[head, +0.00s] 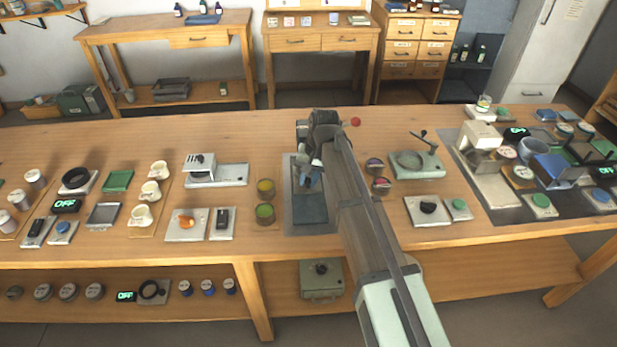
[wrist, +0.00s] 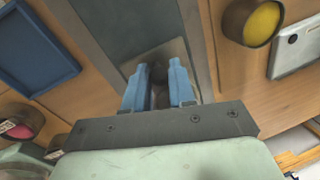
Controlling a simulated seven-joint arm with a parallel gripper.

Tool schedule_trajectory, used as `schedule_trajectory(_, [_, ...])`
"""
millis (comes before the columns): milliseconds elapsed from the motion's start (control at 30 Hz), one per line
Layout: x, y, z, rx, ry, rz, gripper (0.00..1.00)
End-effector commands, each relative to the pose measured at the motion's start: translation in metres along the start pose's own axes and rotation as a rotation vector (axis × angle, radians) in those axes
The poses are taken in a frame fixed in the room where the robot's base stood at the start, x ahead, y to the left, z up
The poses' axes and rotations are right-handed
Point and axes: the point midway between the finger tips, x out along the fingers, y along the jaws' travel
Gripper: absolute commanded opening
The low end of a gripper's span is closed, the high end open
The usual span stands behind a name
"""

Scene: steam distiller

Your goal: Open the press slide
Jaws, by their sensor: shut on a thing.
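The device I take to be the press (head: 310,205) stands on a dark grey base near the middle of the table, with a blue-grey flat front part. My gripper (head: 308,172) is over it, and my wrist and arm hide much of it. In the wrist view, the two blue fingers of my gripper (wrist: 158,90) point down at a grey surface (wrist: 125,25). They are closed around a small dark piece (wrist: 158,78) that stands on a lighter plate. I take this piece to be the slide's handle. How far the slide is out cannot be told.
Yellow and green-yellow pots (head: 265,188) stand just left of the press. Two small round jars (head: 380,186) and a grey device with a crank (head: 416,163) are to the right. A blue tray (wrist: 35,50) shows in the wrist view. Bare wood lies behind the press.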

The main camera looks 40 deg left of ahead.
Motion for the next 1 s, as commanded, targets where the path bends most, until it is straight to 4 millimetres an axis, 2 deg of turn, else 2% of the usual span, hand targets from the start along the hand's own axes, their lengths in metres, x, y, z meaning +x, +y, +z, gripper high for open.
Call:
schedule_trajectory(167, [-0.001, 0.007, 0.033, -0.001, -0.001, 0.0, 0.0])
schedule_trajectory(400, [-0.004, 0.019, 0.097, 0.0, -0.001, 0.0, 0.0])
schedule_trajectory(500, [-0.004, 0.023, 0.116, 0.0, -0.001, 0.0, 0.0])
schedule_trajectory(600, [-0.005, 0.024, 0.123, 0.001, -0.001, 0.0, 0.0])
schedule_trajectory(867, [-0.005, 0.024, 0.122, 0.001, -0.002, 0.0, 0.0])
schedule_trajectory(900, [-0.005, 0.024, 0.122, 0.001, -0.002, 0.0, 0.26])
schedule_trajectory(1000, [-0.005, 0.024, 0.122, 0.001, -0.002, 0.0, 0.35])
